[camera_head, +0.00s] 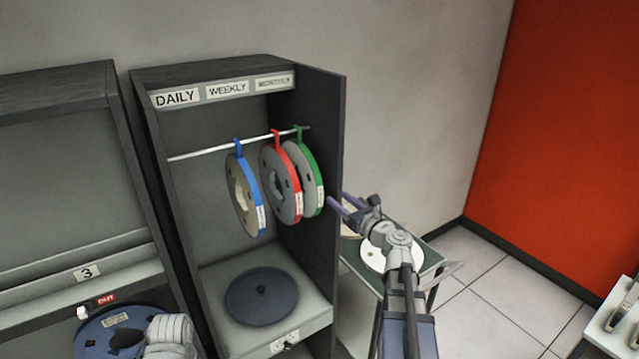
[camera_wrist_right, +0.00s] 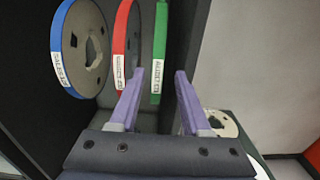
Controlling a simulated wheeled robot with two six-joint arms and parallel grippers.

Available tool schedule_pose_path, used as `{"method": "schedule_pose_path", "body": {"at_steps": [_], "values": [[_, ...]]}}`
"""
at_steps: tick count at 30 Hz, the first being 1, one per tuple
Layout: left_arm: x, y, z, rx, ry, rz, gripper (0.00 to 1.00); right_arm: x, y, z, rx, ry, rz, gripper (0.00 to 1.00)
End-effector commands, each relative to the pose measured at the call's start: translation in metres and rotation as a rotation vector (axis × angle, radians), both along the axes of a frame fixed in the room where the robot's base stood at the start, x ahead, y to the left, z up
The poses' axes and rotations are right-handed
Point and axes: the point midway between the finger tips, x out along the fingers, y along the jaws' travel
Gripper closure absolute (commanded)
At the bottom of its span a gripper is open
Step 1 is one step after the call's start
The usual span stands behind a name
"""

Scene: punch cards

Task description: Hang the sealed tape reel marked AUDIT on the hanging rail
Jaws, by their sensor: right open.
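Three reels hang by hooks from the rail (camera_head: 220,149) in the cabinet: blue (camera_head: 240,205), red (camera_head: 272,185) and green (camera_head: 314,175). The green reel hangs furthest right. Its edge label (camera_wrist_right: 155,79) seems to read AUDIT in the right wrist view, but the print is small. My right gripper (camera_head: 340,199) is open and empty, just right of the green reel and apart from it in the head view. In the wrist view, the green rim shows between the open fingertips (camera_wrist_right: 160,75). My left gripper is not in view.
The cabinet's right side panel (camera_head: 322,110) stands close to my right gripper. DAILY and WEEKLY labels (camera_head: 227,89) sit above the rail. A dark disc (camera_head: 262,296) lies on the cabinet floor. A small table (camera_head: 425,262) with a pale reel (camera_head: 375,254) stands at right.

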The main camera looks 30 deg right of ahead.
Motion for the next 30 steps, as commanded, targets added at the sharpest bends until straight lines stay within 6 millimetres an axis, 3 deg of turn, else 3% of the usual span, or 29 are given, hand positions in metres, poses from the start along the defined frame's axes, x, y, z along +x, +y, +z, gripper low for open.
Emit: {"method": "schedule_pose_path", "body": {"at_steps": [8,30], "values": [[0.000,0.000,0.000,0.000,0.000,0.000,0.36,0.017,0.001,0.000,-0.004,0.001,0.004,0.53],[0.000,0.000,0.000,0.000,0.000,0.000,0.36,0.100,0.009,-0.001,-0.005,0.002,0.005,0.53]]}}
